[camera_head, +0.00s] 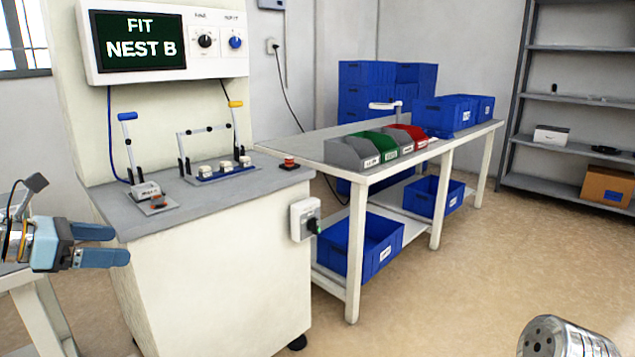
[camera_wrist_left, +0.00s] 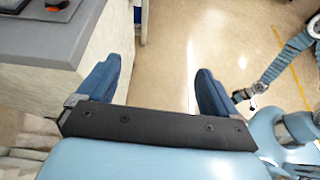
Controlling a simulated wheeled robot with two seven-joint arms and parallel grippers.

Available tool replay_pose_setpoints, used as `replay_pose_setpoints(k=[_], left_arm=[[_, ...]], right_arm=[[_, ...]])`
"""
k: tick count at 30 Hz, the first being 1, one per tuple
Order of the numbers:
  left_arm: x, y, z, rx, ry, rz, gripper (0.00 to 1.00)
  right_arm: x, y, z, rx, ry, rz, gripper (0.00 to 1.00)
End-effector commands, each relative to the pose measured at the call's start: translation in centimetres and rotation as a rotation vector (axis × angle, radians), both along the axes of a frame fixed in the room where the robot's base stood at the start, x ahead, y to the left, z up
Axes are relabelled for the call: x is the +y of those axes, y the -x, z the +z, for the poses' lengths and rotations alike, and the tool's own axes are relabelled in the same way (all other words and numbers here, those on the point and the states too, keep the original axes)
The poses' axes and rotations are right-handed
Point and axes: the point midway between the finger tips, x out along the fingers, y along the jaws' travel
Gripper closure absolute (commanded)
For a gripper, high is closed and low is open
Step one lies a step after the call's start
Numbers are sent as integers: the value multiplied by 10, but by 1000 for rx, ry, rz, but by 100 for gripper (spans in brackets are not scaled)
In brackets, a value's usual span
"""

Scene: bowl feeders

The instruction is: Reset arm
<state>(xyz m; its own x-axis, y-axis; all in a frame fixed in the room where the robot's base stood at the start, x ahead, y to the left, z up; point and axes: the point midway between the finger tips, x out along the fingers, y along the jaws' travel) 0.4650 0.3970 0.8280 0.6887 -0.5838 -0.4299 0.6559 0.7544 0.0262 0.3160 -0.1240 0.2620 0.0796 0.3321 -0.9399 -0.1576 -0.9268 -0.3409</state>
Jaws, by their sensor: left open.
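My left gripper (camera_head: 108,245) is at the left of the head view, in front of and to the left of the white machine's grey worktop (camera_head: 215,190). Its two blue fingers are apart with nothing between them. In the left wrist view the open left gripper (camera_wrist_left: 160,90) hangs over bare floor, with the worktop's corner at the upper left. My right gripper does not show; only a silver round part of mine is at the bottom right of the head view.
The machine's panel (camera_head: 140,40) reads "FIT NEST B". A white table (camera_head: 300,150) with grey, green and red bins (camera_head: 362,150) and blue crates (camera_head: 445,115) stands to the right. Grey shelves (camera_head: 580,48) are at the far right. The floor (camera_head: 440,280) in front is clear.

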Motion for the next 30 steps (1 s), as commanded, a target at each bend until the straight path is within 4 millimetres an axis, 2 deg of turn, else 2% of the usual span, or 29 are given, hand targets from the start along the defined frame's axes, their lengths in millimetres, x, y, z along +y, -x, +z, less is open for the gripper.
replay_pose_setpoints(k=[5,11,14,16,17,19,22,24,26,27,30], left_arm=[[-4,-17,-38,26,-55,-19,7],[-14,-41,-105,64,-169,-72,7],[-25,-51,-153,88,-256,-127,7],[-37,-56,-194,105,-335,-186,7],[-44,-57,-215,111,-375,-221,7],[-64,-55,-269,123,-485,-330,7],[-101,-39,-350,107,-665,-548,7],[-130,-19,-402,64,-790,-735,7],[-156,5,-441,-1,-890,-914,7],[-173,23,-464,-57,-949,-1038,7],[-215,69,-507,-241,-1061,-1334,7]], right_arm=[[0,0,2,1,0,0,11],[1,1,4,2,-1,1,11],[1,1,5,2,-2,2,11],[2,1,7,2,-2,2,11],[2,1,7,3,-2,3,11],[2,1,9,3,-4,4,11],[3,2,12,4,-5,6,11],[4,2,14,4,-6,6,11],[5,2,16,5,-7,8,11],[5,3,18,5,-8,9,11],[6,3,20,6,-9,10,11]])
